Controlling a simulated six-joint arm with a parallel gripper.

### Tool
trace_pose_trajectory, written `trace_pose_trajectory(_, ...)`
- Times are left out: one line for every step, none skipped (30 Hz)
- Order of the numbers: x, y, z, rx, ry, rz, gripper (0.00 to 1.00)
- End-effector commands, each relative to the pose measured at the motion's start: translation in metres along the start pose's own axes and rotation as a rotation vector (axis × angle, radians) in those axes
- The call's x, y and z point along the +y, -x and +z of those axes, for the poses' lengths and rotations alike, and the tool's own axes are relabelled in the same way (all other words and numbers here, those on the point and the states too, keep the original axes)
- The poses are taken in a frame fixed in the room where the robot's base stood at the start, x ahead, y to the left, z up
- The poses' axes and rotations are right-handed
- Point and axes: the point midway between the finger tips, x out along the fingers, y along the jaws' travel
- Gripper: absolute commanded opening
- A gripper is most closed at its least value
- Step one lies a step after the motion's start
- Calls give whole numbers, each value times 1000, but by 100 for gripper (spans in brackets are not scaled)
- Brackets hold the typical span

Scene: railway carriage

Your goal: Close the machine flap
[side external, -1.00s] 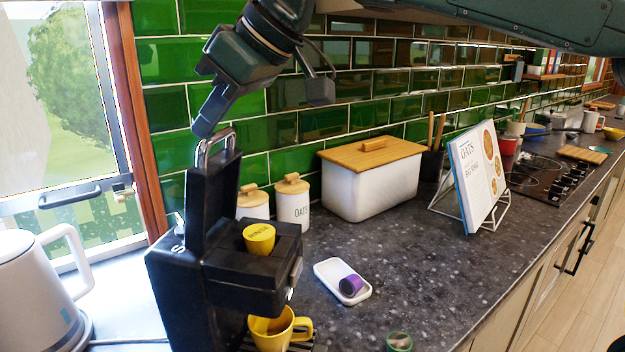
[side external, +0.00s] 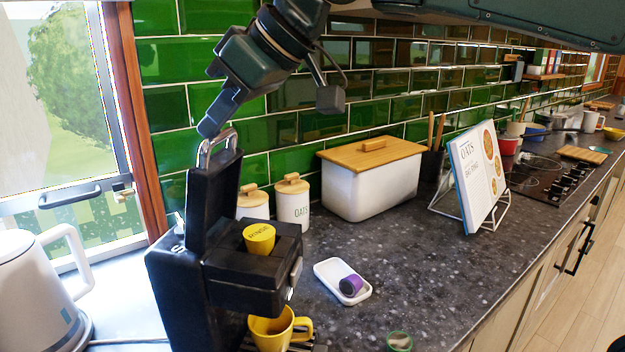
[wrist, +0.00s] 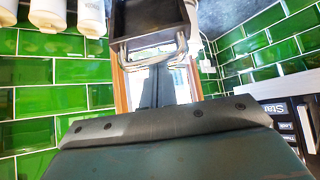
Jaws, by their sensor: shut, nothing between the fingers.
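The black coffee machine (side external: 180,300) stands at the left of the counter. Its flap (side external: 213,205) stands raised, roughly upright, with a metal loop handle (side external: 228,136) at its top. In the wrist view the handle (wrist: 152,61) shows by the fingers (wrist: 152,88), and the machine is partly hidden.
A yellow mug (side external: 270,331) stands under the machine's spout. A white tray (side external: 330,268) with a purple capsule (side external: 352,285) lies to the right. Two white canisters (side external: 292,205) and a bread bin (side external: 360,185) stand behind; a kettle (side external: 35,290) is at left.

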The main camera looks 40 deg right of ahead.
Motion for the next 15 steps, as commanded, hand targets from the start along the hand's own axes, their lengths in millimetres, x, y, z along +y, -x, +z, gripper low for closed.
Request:
trace_pose_trajectory(0, 1, 0, 4, 0, 0, 0)
trace_pose_trajectory(0, 1, 1, 6, 0, 0, 0)
trace_pose_trajectory(0, 1, 2, 8, -1, 0, 0)
trace_pose_trajectory(0, 1, 2, 10, -1, 0, 0)
trace_pose_trajectory(0, 1, 2, 12, -1, 0, 0)
trace_pose_trajectory(0, 2, 3, 16, -1, 0, 0)
trace_pose_trajectory(0, 2, 3, 20, -1, 0, 0)
trace_pose_trajectory(0, 2, 4, 24, -1, 0, 0)
trace_pose_trajectory(0, 3, 5, 28, -1, 0, 0)
trace_pose_trajectory(0, 4, 5, 33, -1, 0, 0)
trace_pose_trajectory(0, 4, 6, 40, -1, 0, 0)
trace_pose_trajectory(0, 5, 7, 46, -1, 0, 0)
trace_pose_trajectory(0, 6, 8, 53, -2, 0, 0)
trace_pose_trajectory(0, 7, 9, 62, -2, 0, 0)
trace_pose_trajectory(1, 8, 11, 72, -2, 0, 0)
